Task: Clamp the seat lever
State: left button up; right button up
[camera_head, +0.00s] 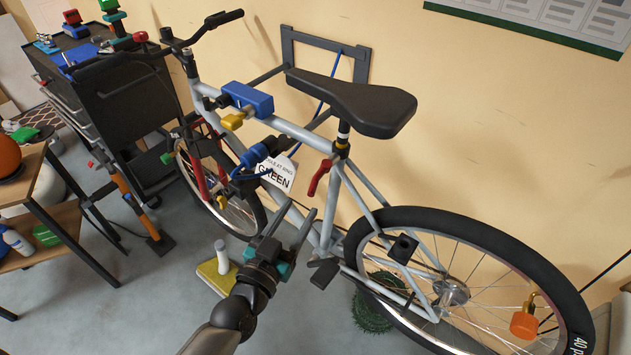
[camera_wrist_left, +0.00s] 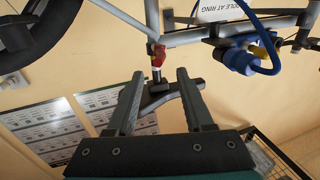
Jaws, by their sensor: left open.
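The red seat lever (camera_head: 319,177) sticks out and down from the clamp just under the black saddle (camera_head: 355,102) of a grey bicycle. In the left wrist view the picture is turned over, and the red lever (camera_wrist_left: 156,52) shows a little beyond the fingertips, with the saddle (camera_wrist_left: 172,93) seen between the fingers. My left gripper (camera_head: 302,206) is open and empty, just below the lever in the head view, its fingers pointing up towards it. I see no contact between them. My right gripper is in neither view.
A blue clamp (camera_head: 247,98) grips the top tube, with a wall bracket (camera_head: 325,50) behind. A white tag (camera_head: 279,172) and blue lock (camera_head: 262,152) hang left of the lever. A black tool cart (camera_head: 125,95) stands at left; the rear wheel (camera_head: 480,225) is at right.

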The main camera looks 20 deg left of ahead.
aim_at(315, 181)
pick_arm(q)
jog(key=w, duration=0.6)
jog(key=w+d, duration=0.1)
jog(key=w, duration=0.2)
grip_shut()
dwell(0.4)
dwell(1.0)
